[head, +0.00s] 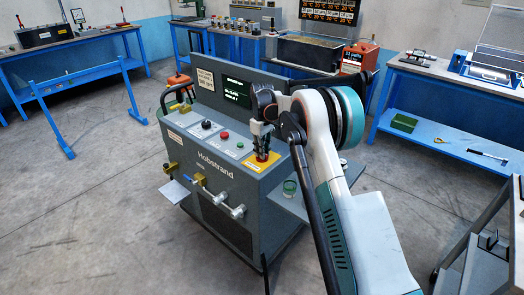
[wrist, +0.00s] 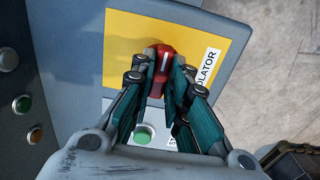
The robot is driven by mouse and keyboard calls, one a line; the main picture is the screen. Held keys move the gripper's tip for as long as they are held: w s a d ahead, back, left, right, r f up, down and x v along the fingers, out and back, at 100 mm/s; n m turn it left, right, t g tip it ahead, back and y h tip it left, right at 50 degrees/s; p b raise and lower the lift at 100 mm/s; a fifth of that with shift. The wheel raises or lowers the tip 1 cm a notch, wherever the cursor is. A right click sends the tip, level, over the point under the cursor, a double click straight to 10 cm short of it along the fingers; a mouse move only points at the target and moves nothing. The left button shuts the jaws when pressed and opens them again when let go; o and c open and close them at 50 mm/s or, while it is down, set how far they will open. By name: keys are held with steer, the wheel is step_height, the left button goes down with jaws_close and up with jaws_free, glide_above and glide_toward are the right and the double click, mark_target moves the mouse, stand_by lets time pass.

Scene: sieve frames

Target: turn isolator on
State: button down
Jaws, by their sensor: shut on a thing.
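The isolator is a red handle (wrist: 163,58) with a white mark on a yellow plate (wrist: 118,45) labelled "ISOLATOR". In the wrist view the white mark runs nearly up and down the picture. My gripper (wrist: 160,76) is over the handle, its two fingers closed on either side of it. In the head view my gripper (head: 263,146) points down onto the yellow plate (head: 250,165) at the right end of the grey Hobstrand machine's sloped panel. The fingers and my arm hide part of the handle there.
A green button (wrist: 143,134) sits just below the yellow plate in the wrist view. Other buttons line the panel, including a red one (head: 225,135). Valves and a silver fitting (head: 238,212) stick out of the machine's front (head: 215,165).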

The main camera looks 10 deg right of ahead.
steer(key=shift+m, duration=0.4)
steer(key=m+p, duration=0.1)
steer(key=m, duration=0.2)
steer(key=shift+r+p, duration=0.1)
steer(key=shift+p, duration=0.2)
steer(key=m+p, duration=0.1)
steer(key=m, duration=0.4)
steer(key=m+p, duration=0.1)
steer(key=m, duration=0.4)
steer(key=shift+m+p, duration=0.3)
steer(key=shift+m, duration=1.7)
steer(key=c, duration=1.6)
jaws_free()
steer(key=shift+o, duration=0.2)
